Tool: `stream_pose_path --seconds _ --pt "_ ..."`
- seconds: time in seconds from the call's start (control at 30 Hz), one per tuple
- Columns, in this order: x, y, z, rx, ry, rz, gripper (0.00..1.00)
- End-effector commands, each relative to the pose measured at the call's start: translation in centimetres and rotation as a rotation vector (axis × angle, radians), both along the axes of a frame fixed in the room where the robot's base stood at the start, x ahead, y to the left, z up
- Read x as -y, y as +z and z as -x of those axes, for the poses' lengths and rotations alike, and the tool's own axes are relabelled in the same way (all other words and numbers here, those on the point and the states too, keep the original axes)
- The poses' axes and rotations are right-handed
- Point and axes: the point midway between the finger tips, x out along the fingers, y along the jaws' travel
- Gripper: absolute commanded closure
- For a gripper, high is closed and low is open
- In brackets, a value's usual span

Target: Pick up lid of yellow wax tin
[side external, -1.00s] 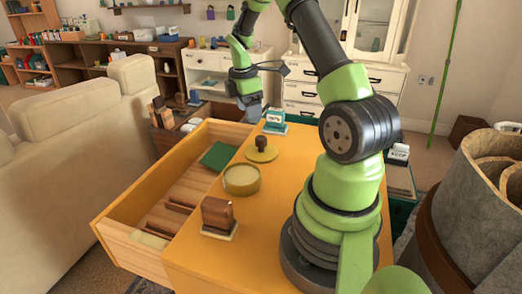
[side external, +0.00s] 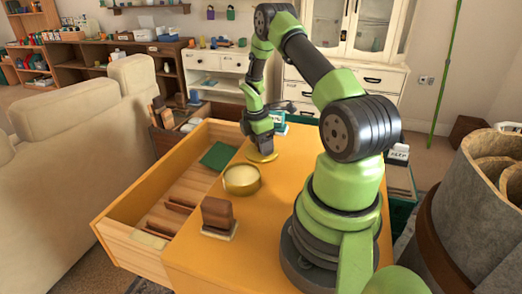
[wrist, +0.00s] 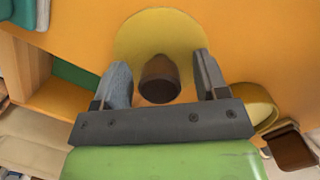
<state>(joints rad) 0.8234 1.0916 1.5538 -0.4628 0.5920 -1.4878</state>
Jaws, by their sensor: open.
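The yellow lid (side external: 262,157) lies on the orange cabinet top behind the tin, with its dark brown knob hidden by my gripper in the side view. In the wrist view the lid (wrist: 150,25) shows as a yellow disc and the knob (wrist: 160,80) stands between my fingers. My gripper (wrist: 158,75) is open, with one finger on each side of the knob and a gap at both. In the side view my gripper (side external: 262,148) points down just over the lid. The open yellow wax tin (side external: 241,181) stands nearer the camera; it also shows in the wrist view (wrist: 252,100).
A brown block on a pale base (side external: 218,215) stands at the near end of the top. An open drawer (side external: 130,238) with a green item (side external: 218,155) is at left. A small teal and white box (side external: 279,122) stands behind my gripper.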

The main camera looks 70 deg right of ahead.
Motion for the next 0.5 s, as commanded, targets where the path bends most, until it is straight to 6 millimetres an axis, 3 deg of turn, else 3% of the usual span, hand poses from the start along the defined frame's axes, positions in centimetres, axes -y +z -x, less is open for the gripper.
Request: stream_pose_path --seconds 0.17,0.4,0.5 --pt "0.01 -0.01 -0.01 0.000 0.000 0.000 0.33" --pt "0.00 0.02 -0.02 0.000 -0.001 0.000 0.86" --pt "0.00 0.03 -0.02 0.000 -0.001 0.000 0.87"
